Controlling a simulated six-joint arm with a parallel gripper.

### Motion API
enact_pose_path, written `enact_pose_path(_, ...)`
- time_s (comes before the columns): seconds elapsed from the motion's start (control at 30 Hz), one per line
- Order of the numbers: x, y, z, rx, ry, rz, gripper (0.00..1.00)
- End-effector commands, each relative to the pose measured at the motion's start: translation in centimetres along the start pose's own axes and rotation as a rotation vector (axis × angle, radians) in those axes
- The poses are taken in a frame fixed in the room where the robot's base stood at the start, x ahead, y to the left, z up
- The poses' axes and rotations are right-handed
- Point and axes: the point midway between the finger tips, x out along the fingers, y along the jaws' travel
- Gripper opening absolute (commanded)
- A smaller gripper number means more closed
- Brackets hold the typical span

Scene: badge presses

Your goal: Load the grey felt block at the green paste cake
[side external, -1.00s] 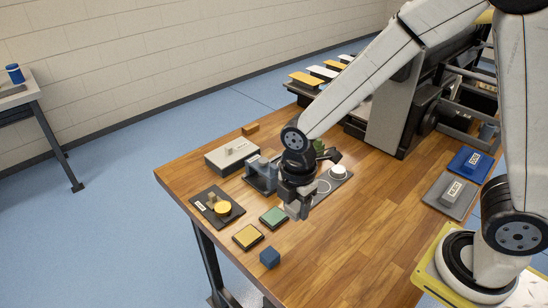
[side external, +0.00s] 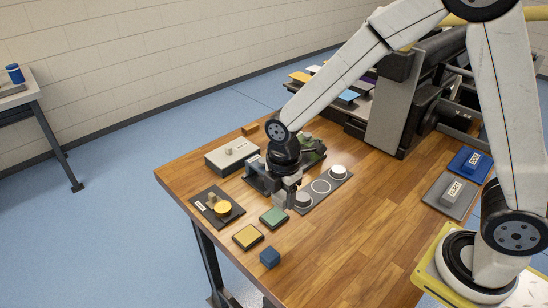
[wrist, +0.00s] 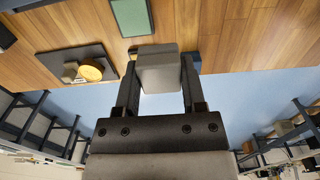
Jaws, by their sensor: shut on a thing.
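My gripper (side external: 285,190) is shut on a grey felt block (wrist: 160,72), which sits between the two fingers in the wrist view. The green paste cake (side external: 272,217) lies in a dark square tray on the wooden table, just in front of my gripper. The green cake also shows in the wrist view (wrist: 131,16), beyond the held block and a little to its left. The block appears raised and apart from the cake. In the side view the block is hard to tell from the gripper's grey parts.
A yellow cake (side external: 248,236) and a blue block (side external: 270,258) are nearby. A dark plate with a yellow disc (side external: 222,209) lies left. A grey strip (side external: 321,186) with round pieces is right of my gripper. A pale box (side external: 231,154) stands behind.

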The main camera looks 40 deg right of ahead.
Motion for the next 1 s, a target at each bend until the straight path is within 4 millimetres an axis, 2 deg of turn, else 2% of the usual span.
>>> enact_pose_path(0.1,0.5,1.8,0.5,0.002,0.000,-0.001,0.05)
enact_pose_path(0.3,0.9,3.5,0.9,0.001,0.000,-0.001,0.05)
enact_pose_path(0.67,1.1,3.6,0.9,0.000,0.000,-0.001,0.05)
enact_pose_path(1.0,3.1,3.6,0.9,0.000,-0.001,-0.002,0.05)
